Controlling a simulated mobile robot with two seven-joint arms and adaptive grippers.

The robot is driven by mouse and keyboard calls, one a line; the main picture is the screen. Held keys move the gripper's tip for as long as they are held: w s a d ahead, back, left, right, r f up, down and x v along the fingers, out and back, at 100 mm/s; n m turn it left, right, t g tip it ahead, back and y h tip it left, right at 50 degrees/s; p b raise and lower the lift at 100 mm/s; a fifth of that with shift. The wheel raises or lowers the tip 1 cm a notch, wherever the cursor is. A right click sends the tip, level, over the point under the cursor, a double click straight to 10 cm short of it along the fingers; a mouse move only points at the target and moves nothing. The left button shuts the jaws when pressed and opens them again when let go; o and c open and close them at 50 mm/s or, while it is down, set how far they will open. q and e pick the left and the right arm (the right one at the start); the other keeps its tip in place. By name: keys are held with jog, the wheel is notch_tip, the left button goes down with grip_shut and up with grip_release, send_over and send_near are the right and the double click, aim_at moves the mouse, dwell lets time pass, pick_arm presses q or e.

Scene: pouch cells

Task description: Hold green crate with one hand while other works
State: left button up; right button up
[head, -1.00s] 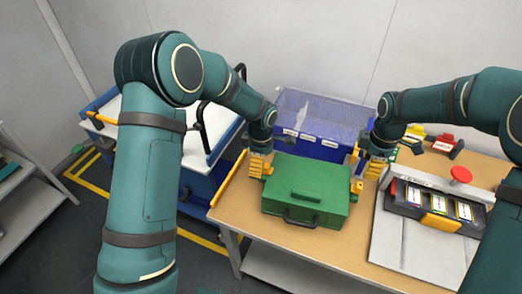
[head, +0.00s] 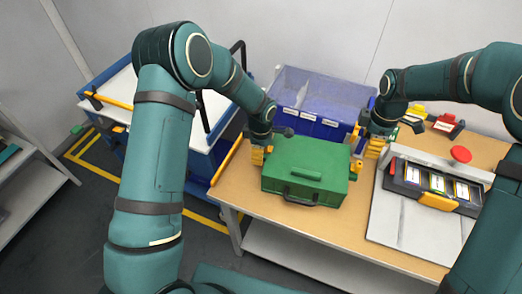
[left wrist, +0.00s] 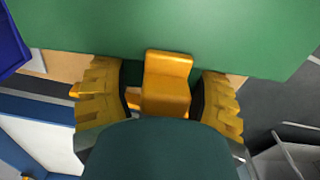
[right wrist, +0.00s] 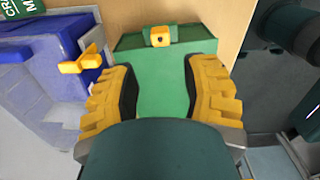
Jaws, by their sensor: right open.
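The green crate (head: 305,170), closed with a dark handle on its front, sits on the wooden table. My left gripper (head: 260,155) is at its left end. In the left wrist view the open fingers (left wrist: 162,100) stand on either side of a yellow latch (left wrist: 167,82) on the crate (left wrist: 200,25), with a gap beside the latch. My right gripper (head: 365,148) is open at the crate's right end. In the right wrist view its fingers (right wrist: 162,95) are apart, with the crate (right wrist: 162,85) and a yellow latch (right wrist: 160,36) beyond them. Contact cannot be told.
A blue bin (head: 310,122) stands behind the crate. A grey board with a dark cell tray (head: 408,174) and red knob (head: 461,154) lies right. A blue cart (head: 195,152) stands left. Bare table (head: 375,235) shows in front of the crate.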

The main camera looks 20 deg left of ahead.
dwell(0.4)
grip_shut()
jog(key=d+f+n+y, duration=0.1)
jog(key=d+n+y, duration=0.3)
jog(key=n, duration=1.4)
jog(key=d+f+n+y, duration=0.2)
jog(key=d+n+y, duration=0.3)
jog(key=d+n, duration=0.5)
jog(key=n, duration=0.7)
jog(key=shift+s+d+f+n, duration=0.15)
jog(key=shift+s+d+n, duration=0.15)
jog(key=shift+s+n, duration=0.1)
